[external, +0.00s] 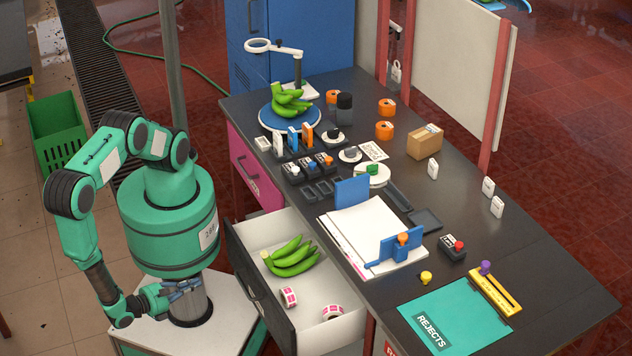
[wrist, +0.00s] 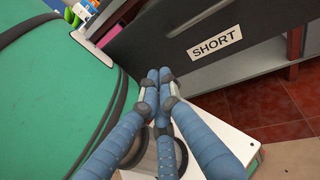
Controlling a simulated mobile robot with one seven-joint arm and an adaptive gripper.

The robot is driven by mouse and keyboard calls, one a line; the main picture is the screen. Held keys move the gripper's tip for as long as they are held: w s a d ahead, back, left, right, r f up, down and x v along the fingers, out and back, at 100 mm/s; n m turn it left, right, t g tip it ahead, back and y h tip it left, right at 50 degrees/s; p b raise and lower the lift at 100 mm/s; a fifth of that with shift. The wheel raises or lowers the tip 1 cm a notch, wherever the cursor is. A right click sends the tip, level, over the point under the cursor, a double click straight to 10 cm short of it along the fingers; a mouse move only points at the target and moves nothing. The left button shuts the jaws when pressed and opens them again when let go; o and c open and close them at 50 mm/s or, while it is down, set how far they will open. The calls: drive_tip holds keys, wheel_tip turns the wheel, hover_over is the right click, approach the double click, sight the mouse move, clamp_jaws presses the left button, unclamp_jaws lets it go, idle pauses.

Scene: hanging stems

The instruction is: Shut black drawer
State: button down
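The black drawer (external: 245,277) is pulled out from the table, its pale inside showing. A bunch of green bananas (external: 292,262) and pink-and-white rolls (external: 289,296) lie in it. Its dark front also fills the upper right of the wrist view (wrist: 165,40), with a white "SHORT" label (wrist: 214,43). My gripper (external: 198,284) is low, left of the drawer front and apart from it in the external view. In the wrist view my gripper (wrist: 160,76) has its blue fingers drawn together at the tips, with nothing visible between them.
A pink drawer front (external: 254,174) sits flush farther along the table. The dark tabletop (external: 540,270) above carries bananas on a blue disc (external: 263,119), papers (external: 345,230) and a teal "REJECTS" mat (external: 470,300). My green base stands close beside the drawer. A green crate (external: 57,130) is on the floor behind.

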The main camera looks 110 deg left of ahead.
drive_tip(key=shift+s+a+f+m+t+h, duration=0.15)
drive_tip(key=shift+s+a+f+m+t, duration=0.05)
drive_tip(key=shift+a+f+m+t, duration=0.5)
drive_tip(key=shift+s+a+f+m+t+h, duration=0.1)
drive_tip(key=shift+s+a+f+m+t, duration=0.1)
drive_tip(key=shift+a+f+m+t, duration=0.55)
drive_tip(key=shift+s+a+f+m+t+h, duration=0.2)
drive_tip(key=shift+a+f+m+t, duration=0.35)
drive_tip(key=shift+f+t, duration=0.25)
drive_tip(key=shift+w+a+r, duration=0.1)
drive_tip(key=shift+w, duration=0.05)
drive_tip(key=b+x, duration=0.2)
drive_tip(key=x, duration=1.1)
drive_tip(key=shift+w+a, duration=0.2)
drive_tip(key=shift+w+a, duration=0.15)
drive_tip(key=p, duration=0.1)
approach(306, 246)
drive_tip(key=shift+x, duration=3.5)
drive_tip(key=shift+w, duration=0.2)
